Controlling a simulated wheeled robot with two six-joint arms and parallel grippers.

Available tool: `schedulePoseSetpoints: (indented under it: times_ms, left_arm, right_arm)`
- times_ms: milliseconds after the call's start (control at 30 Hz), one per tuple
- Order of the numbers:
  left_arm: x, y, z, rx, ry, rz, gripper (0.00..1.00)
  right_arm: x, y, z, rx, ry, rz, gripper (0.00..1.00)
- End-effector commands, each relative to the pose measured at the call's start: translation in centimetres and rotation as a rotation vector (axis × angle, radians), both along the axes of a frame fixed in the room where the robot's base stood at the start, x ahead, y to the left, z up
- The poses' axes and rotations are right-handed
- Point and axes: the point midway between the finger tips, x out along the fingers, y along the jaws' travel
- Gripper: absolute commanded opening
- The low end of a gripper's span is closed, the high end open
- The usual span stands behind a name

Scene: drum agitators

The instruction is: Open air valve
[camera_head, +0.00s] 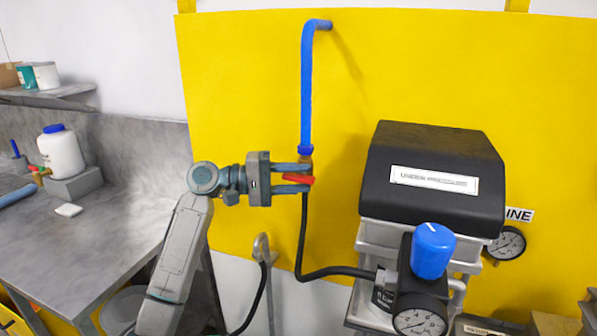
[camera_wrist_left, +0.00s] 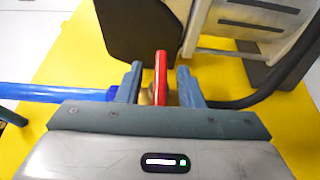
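The air valve's red handle (camera_head: 299,180) sits at the lower end of the vertical blue pipe (camera_head: 307,95), crosswise to it. A small brass part (camera_head: 306,160) shows just below the pipe's blue collar. My left gripper (camera_head: 297,178) is at the valve, with its fingers above and below the red handle. In the left wrist view the handle (camera_wrist_left: 161,75) stands between the two fingers (camera_wrist_left: 159,88), with a gap on each side. The left gripper is open around it. The valve body is mostly hidden by the fingers. My right gripper is not in view.
A black hose (camera_head: 303,235) runs down from the valve to a regulator with a blue knob (camera_head: 433,250) and gauge (camera_head: 420,322). A black-covered unit (camera_head: 432,165) stands to the right. A yellow panel (camera_head: 235,75) is behind. A grey bench (camera_head: 110,225) is at left.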

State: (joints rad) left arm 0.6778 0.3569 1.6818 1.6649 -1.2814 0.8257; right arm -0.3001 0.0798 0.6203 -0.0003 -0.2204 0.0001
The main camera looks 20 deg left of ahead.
Motion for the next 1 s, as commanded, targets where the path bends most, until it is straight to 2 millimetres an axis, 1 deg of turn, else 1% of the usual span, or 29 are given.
schedulePoseSetpoints:
  times_ms: [100, 333, 367, 500, 533, 767, 867, 1000]
  left_arm:
    - [0.1, -0.3, 0.0, 0.0, 0.0, 0.0, 0.34]
    - [0.1, -0.4, -0.1, 0.001, 0.0, 0.0, 0.34]
    - [0.1, -0.4, -0.1, 0.001, 0.0, 0.0, 0.3]
    - [0.1, -0.3, -0.1, 0.0, 0.0, 0.0, 0.02]
    - [0.1, -0.3, -0.1, 0.001, 0.0, 0.0, 0.0]
    - [0.1, -0.3, -0.2, -0.005, 0.0, 0.0, 0.0]
    - [0.1, -0.3, -0.3, -0.023, 0.001, 0.001, 0.0]
    - [0.1, -0.4, -0.6, -0.078, 0.002, 0.0, 0.0]
  right_arm:
    - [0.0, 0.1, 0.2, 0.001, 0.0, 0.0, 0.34]
    - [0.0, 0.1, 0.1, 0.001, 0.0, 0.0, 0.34]
    - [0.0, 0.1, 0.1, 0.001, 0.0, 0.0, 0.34]
    - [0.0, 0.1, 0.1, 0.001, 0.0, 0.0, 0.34]
    - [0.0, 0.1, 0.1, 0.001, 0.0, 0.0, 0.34]
    - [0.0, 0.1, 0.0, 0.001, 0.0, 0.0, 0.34]
    - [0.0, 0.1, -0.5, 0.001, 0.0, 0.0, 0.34]
    - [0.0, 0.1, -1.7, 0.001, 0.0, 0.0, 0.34]
